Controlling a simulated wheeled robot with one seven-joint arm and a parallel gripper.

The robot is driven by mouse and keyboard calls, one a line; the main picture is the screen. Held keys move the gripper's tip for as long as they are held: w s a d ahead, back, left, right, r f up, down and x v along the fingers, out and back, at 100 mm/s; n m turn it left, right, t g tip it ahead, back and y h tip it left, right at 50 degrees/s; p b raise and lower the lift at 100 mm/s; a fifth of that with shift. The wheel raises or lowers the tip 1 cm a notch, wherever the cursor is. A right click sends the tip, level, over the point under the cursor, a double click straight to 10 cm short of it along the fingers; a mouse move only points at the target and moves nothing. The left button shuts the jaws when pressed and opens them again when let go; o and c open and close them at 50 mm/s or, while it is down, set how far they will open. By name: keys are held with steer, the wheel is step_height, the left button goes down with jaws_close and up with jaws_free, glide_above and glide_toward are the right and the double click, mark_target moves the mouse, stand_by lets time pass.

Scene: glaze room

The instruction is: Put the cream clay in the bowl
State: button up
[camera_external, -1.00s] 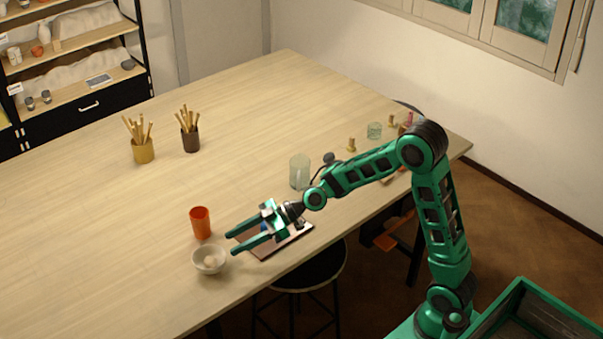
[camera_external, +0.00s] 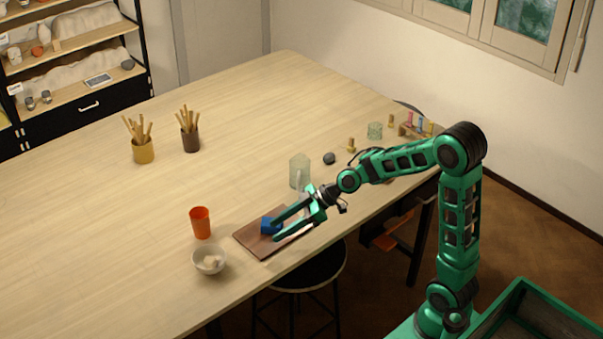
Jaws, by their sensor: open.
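The white bowl (camera_external: 197,266) stands near the table's front edge, left of the brown board. A cream lump (camera_external: 211,261), which looks like the cream clay, lies inside the bowl. My gripper (camera_external: 274,228) is open, with its fingers pointing left over the board (camera_external: 253,243), to the right of the bowl and apart from it. A blue block-like piece (camera_external: 267,226) lies on the board near the fingertips; the fingers partly overlap it in this view, and I cannot tell whether they touch it.
An orange cup (camera_external: 200,223) stands behind the bowl. A clear glass jar (camera_external: 299,171) stands behind my gripper. A dark ball (camera_external: 329,158), small jars and a rack (camera_external: 415,128) lie farther right. Two tool pots (camera_external: 143,150) stand at the back left. The table's middle is clear.

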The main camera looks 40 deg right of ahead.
steer(key=s+d+m+h, duration=0.1)
steer(key=d, duration=0.3)
steer(key=s+d+f+m+h, duration=0.1)
steer(key=d, duration=0.3)
steer(key=s+d+f+m+h, duration=0.1)
steer(key=s+d+h, duration=0.1)
steer(key=d, duration=0.2)
steer(key=shift+s+d+f+m, duration=0.1)
steer(key=shift+d+f+m, duration=0.15)
steer(key=shift+d+m, duration=0.15)
steer(key=s+d+f+m+g+h, duration=0.1)
steer(key=s+d+m+g+h, duration=0.15)
steer(key=s+d+m, duration=0.5)
steer(key=s+d+m+g+h, duration=0.1)
steer(key=s+d+m, duration=0.2)
steer(key=s+d, duration=0.4)
steer(key=s+d+f+m+g+h, duration=0.1)
steer(key=s+d+m+g, duration=0.1)
steer(key=s+d, duration=0.5)
steer(key=s+m, duration=0.1)
steer(key=s, duration=0.5)
steer(key=shift+s+h, duration=0.35)
steer(key=shift+w+d+f, duration=0.1)
steer(key=shift+w+f, duration=0.05)
